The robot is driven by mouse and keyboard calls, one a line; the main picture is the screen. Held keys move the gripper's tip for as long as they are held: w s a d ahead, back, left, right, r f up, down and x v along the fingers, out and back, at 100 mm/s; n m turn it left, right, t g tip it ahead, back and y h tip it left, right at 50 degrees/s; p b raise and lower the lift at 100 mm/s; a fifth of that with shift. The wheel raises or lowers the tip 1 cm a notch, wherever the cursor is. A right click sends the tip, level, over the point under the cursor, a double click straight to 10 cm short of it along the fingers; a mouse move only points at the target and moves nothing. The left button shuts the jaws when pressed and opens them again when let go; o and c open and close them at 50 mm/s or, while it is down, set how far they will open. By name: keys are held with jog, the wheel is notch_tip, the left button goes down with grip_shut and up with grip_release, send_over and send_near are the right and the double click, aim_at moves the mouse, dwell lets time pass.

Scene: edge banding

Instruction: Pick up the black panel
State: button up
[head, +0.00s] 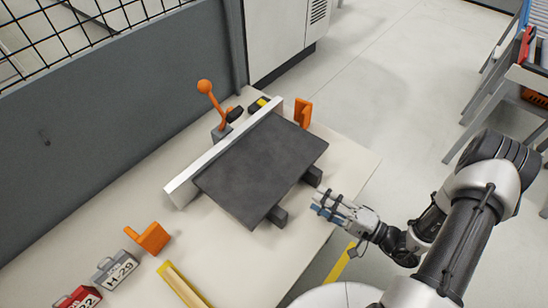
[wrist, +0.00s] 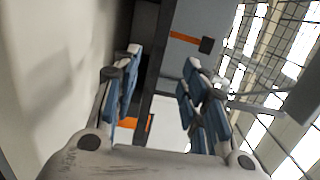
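My gripper (head: 322,205) is beside that near edge, low over the table and apart from the panel. In the wrist view my gripper (wrist: 163,60) has its blue-padded fingers spread with nothing gripped between them. A dark strip between the fingers there may be the panel's edge; I cannot tell for sure.
An orange-knobbed lever (head: 212,103) stands behind the fence. Orange brackets stand at the right (head: 303,113) and left (head: 148,238). A grey box marked H-29 (head: 114,270), a red box (head: 78,298) and a yellow-edged strip (head: 183,286) sit front left. The table's right corner is clear.

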jog(key=shift+w+f, duration=0.15)
jog(key=shift+f, duration=0.15)
jog(key=b, duration=0.2)
send_near(274, 171)
jog(key=w+a, duration=0.1)
jog(key=w+a+f, duration=0.1)
jog(key=a, duration=0.1)
jog(key=shift+a+f, duration=0.2)
jog(key=shift+f, duration=0.05)
jog(key=shift+r+b+x, duration=0.1)
jog(key=shift+b+x, duration=0.05)
jog(key=shift+x, duration=1.4)
jog(key=shift+r+b+x, duration=0.15)
jog(key=shift+x, duration=1.35)
jog(key=shift+t, duration=0.3)
grip_shut()
jog(key=shift+r, duration=0.15)
